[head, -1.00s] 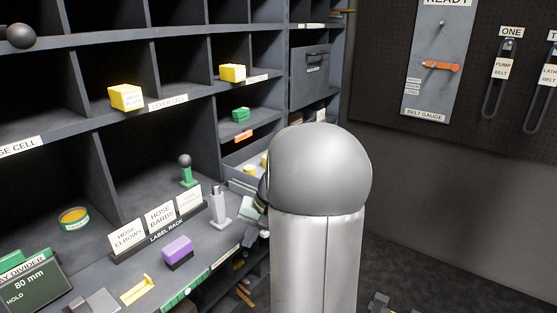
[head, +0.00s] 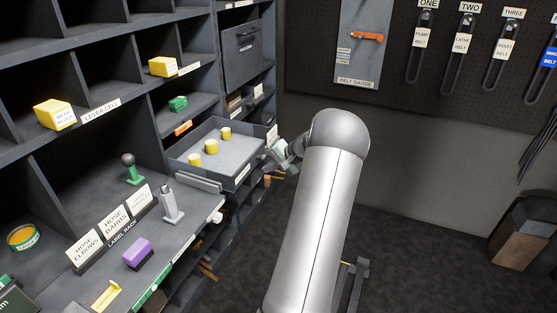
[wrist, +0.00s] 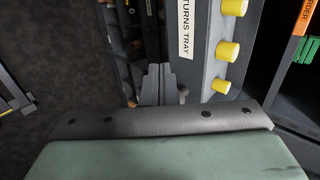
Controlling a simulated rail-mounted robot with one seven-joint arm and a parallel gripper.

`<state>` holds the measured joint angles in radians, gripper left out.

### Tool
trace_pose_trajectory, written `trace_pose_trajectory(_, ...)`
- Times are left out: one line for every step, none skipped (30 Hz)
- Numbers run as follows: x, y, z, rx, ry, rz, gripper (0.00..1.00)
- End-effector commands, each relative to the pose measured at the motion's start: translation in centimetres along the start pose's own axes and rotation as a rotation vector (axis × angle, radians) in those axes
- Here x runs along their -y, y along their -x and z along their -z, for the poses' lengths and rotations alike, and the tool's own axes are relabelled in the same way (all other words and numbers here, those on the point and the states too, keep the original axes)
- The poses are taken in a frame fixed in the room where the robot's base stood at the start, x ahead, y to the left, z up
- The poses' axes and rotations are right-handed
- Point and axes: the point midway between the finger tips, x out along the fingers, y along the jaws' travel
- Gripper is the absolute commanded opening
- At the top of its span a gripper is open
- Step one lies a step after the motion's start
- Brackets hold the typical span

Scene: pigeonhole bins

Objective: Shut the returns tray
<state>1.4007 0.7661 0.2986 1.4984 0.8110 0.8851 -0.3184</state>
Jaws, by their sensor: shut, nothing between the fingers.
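The returns tray (head: 243,172) is a grey open-topped drawer standing out from the shelving in the head view. Three yellow cylinders (head: 211,146) stand in it. In the wrist view, the tray's labelled front (wrist: 187,32) is just right of my fingers, with the yellow cylinders (wrist: 228,51) beyond it. My gripper (wrist: 158,72) is shut and empty, beside the tray's front face; I cannot tell whether it touches. In the head view my gripper (head: 273,157) is at the tray's front right, its fingertips largely hidden.
A label rack (head: 112,228), a grey upright piece (head: 171,204) and a purple block (head: 138,252) stand on the shelf left of the tray. A closed grey door (head: 243,50) is above. Open floor (head: 400,255) lies to the right.

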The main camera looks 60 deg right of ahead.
Motion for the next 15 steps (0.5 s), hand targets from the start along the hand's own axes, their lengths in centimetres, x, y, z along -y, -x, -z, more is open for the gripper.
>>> trace_pose_trajectory(0.1,-1.1,-0.1,0.003,0.0,0.001,0.0)
trace_pose_trajectory(0.1,-1.7,-0.1,0.004,0.0,0.001,0.0)
trace_pose_trajectory(0.4,-2.3,-0.1,0.002,0.002,0.001,0.0)
trace_pose_trajectory(1.0,-2.5,0.0,0.001,0.004,0.001,0.0)
trace_pose_trajectory(1.3,-2.9,0.0,0.001,0.003,0.001,0.0)
trace_pose_trajectory(1.6,-3.3,0.0,0.001,0.002,0.0,0.0)
trace_pose_trajectory(1.9,-3.6,-0.1,0.001,0.002,0.0,0.0)
trace_pose_trajectory(2.1,-3.8,0.0,0.001,0.002,0.0,0.0)
trace_pose_trajectory(2.3,-4.1,0.0,0.0,0.002,0.0,0.0)
trace_pose_trajectory(2.5,-4.2,0.0,-0.001,0.002,0.0,0.0)
trace_pose_trajectory(2.6,-4.4,0.0,-0.001,0.002,0.0,0.0)
trace_pose_trajectory(2.7,-4.5,0.0,-0.001,0.001,0.0,0.0)
trace_pose_trajectory(2.7,-4.6,0.0,-0.001,0.001,0.0,0.0)
trace_pose_trajectory(2.8,-4.7,0.0,-0.001,0.0,0.0,0.0)
trace_pose_trajectory(2.8,-4.7,0.0,-0.001,0.0,0.0,0.0)
